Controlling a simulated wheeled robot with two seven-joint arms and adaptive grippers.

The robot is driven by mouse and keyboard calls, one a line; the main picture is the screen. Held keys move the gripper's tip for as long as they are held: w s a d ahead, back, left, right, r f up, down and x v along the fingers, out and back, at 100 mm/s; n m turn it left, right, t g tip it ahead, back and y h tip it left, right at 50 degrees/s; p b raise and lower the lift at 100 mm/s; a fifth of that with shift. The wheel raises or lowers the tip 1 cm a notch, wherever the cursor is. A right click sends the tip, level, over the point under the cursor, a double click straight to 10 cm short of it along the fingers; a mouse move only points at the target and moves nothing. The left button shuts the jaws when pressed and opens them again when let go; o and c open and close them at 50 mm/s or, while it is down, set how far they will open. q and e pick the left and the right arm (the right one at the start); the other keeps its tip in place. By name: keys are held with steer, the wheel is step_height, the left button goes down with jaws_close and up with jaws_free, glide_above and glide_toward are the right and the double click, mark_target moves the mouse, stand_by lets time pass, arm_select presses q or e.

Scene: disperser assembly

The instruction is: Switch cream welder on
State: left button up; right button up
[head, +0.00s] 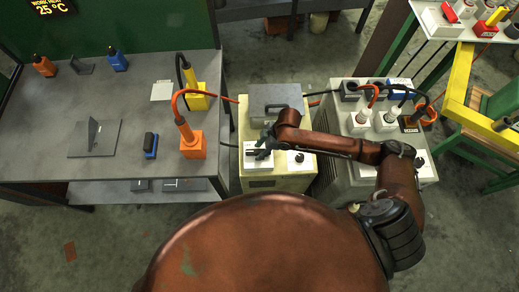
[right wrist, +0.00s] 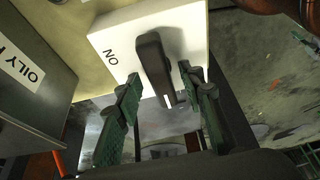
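The cream welder (head: 276,183) stands right of the grey workbench, with a white switch plate and a black knob on its top. My right gripper (head: 262,150) is over the switch plate and hides much of it. In the right wrist view, the white switch plate (right wrist: 115,38) bears an upside-down "ON" label and a black switch lever (right wrist: 154,62). My right gripper (right wrist: 163,95) is open, with one green finger on either side of the lever's lower end; gaps show, and contact is not clear. The lever is slightly slanted, its upper end beside the label. My left gripper is not in view.
A grey box (head: 276,98) with a handle sits on the back of the welder; its "OILY" label (right wrist: 20,66) shows in the wrist view. A second, grey-green welder (head: 343,168) stands to the right, partly under my right arm. An orange tool holder (head: 193,149) stands on the workbench's right edge.

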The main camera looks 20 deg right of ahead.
jaws_close()
stand_by(0.4)
steer(key=shift+r, duration=0.1)
